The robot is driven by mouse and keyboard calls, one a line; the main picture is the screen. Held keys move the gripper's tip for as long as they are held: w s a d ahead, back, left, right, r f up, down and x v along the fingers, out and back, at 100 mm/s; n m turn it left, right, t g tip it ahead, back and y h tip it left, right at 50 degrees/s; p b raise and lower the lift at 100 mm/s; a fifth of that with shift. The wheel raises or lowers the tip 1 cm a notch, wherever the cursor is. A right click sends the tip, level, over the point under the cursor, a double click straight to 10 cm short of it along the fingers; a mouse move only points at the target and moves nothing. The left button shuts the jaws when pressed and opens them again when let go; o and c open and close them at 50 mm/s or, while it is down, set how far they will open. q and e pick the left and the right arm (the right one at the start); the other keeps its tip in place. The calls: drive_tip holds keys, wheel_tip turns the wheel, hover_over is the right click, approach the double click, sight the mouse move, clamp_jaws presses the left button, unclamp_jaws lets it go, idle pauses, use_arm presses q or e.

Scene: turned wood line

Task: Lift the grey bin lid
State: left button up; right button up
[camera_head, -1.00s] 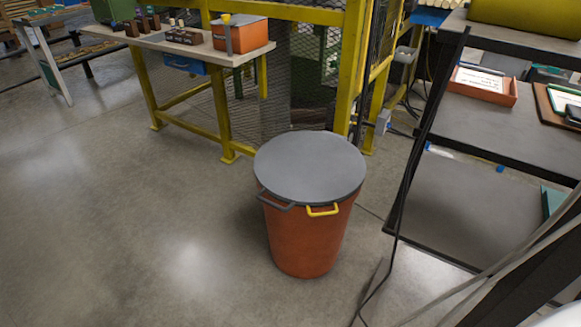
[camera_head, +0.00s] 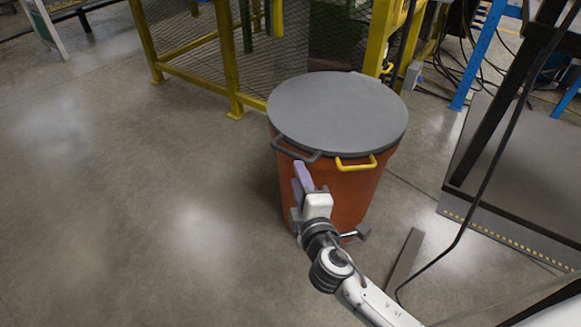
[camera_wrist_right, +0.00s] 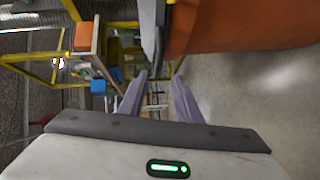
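The grey bin lid (camera_head: 337,108) lies flat on the orange-red bin (camera_head: 345,200) in the head view. A grey handle (camera_head: 297,152) and a yellow handle (camera_head: 356,163) stick out at its near side. My right gripper (camera_head: 301,180) is in front of the bin, just below the grey handle. In the right wrist view the two lilac fingers of my right gripper (camera_wrist_right: 160,76) are spread with nothing between them. My left gripper is not in view.
A yellow frame with mesh (camera_head: 235,60) stands behind the bin. A grey shelf or platform (camera_head: 500,200) with a dark post and a hanging cable is at the right. The concrete floor (camera_head: 130,210) on the left is clear.

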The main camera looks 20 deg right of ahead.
sight(291, 156)
drive_tip(key=w, duration=0.3)
drive_tip(key=w+b, duration=0.1)
drive_tip(key=w, duration=0.2)
drive_tip(key=w+d+f+b, duration=0.1)
drive_tip(key=w, duration=0.3)
drive_tip(key=shift+w, duration=0.1)
drive_tip(key=shift+f, duration=0.1)
clamp_jaws()
